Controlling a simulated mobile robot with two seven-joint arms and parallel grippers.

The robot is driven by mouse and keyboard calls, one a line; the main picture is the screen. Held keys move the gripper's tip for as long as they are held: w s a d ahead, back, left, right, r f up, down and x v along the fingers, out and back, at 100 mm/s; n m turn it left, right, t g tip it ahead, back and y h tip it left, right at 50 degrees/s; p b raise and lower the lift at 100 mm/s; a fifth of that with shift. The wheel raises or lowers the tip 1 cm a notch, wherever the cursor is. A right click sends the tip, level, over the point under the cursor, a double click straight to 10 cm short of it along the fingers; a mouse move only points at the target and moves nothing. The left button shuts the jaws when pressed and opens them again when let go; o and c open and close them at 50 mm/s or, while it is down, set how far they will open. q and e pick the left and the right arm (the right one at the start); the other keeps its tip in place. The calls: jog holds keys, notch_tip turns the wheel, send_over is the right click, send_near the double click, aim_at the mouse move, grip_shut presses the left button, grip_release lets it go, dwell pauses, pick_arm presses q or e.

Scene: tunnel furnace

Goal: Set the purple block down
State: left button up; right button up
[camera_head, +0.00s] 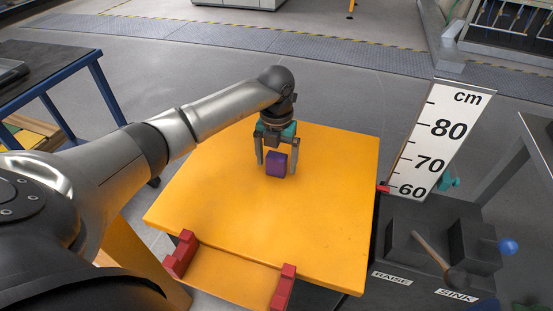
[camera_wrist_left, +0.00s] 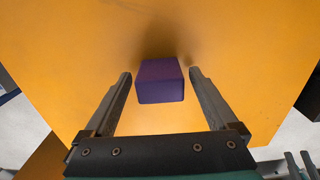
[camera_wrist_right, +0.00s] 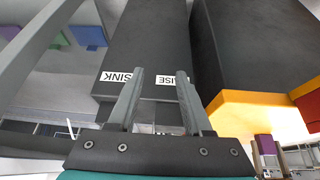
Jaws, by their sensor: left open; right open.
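The purple block (camera_head: 276,164) is on the orange tabletop (camera_head: 220,205), toward its far side; it appears to rest upright there. My left gripper (camera_head: 276,169) points down over it, one finger on each side. In the left wrist view the purple block (camera_wrist_left: 160,82) sits between the open fingertips of my left gripper (camera_wrist_left: 161,76), with a gap on both sides. My right gripper (camera_wrist_right: 160,76) is open and empty in the right wrist view, facing a dark box with SINK and RAISE labels. It is not in the head view.
Red brackets (camera_head: 181,254) stand at the table's near edge. To the right are a height scale (camera_head: 440,135) reading 60 to 80 cm and a dark control box (camera_head: 410,245) with a lever. A blue-framed bench (camera_head: 60,75) is at the left. The tabletop around the block is clear.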

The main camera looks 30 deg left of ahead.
aim_at(277, 155)
pick_arm(q)
jog(key=shift+r, duration=0.35)
notch_tip(277, 155, up, 10)
jog(key=p, duration=0.4)
jog(key=shift+f+p, duration=0.25)
jog(key=shift+p, duration=0.15)
jog(key=shift+r+p, duration=0.4)
jog(key=shift+r, duration=0.65)
pick_arm(e)
notch_tip(277, 155, down, 11)
jog(key=s+g, duration=0.2)
jog(key=shift+s+d, duration=0.15)
jog(key=shift+d, duration=0.3)
jog(key=shift+r, duration=0.1)
